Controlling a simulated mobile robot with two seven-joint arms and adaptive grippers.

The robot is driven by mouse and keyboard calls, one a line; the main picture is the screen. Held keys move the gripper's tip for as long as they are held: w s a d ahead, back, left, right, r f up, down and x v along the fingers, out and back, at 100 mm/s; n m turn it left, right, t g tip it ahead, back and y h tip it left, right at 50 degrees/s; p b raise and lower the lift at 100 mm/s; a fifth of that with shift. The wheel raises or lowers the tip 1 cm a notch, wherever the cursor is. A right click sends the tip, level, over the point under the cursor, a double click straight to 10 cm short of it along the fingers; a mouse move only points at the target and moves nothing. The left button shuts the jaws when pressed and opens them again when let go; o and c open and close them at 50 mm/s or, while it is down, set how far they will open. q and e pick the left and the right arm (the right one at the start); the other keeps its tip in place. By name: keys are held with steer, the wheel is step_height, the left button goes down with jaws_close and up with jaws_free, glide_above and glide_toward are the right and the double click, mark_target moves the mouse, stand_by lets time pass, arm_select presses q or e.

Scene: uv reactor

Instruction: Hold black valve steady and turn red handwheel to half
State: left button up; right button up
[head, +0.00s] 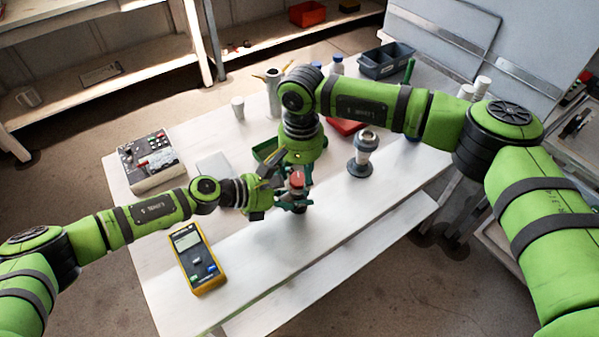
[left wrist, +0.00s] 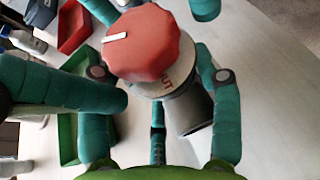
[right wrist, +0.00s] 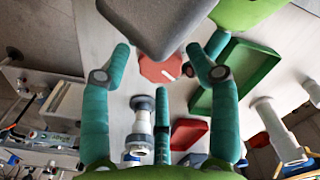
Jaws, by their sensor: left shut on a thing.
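The red handwheel (head: 297,179) sits on top of the black valve (head: 298,207) near the table's middle. In the left wrist view the handwheel (left wrist: 145,45) has a white mark toward its left edge, above a pale lettered plate; the dark valve body (left wrist: 190,112) shows below. My left gripper (head: 282,203) is shut on the valve from the left. My right gripper (head: 300,176) is above the handwheel, its fingers apart. In the right wrist view the handwheel (right wrist: 158,68) appears between and beyond those open fingertips. Contact with the wheel cannot be told.
A green tray (head: 266,150) and red tray (head: 345,127) lie behind the valve. A grey flanged fitting (head: 362,153) stands to the right. A yellow meter (head: 196,260) and control box (head: 150,162) are left. The table front right of the meter is clear.

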mark_target(300, 178)
steer(key=shift+a+r, duration=0.15)
steer(key=shift+s+r, duration=0.1)
steer(key=shift+r, duration=3.85)
steer(key=f+n, duration=0.2)
steer(key=f, duration=0.2)
steer(key=f+n, duration=0.2)
steer(key=f, duration=0.2)
steer(key=shift+s+n, duration=0.2)
steer(key=shift+n, duration=0.2)
steer(key=c, duration=1.1)
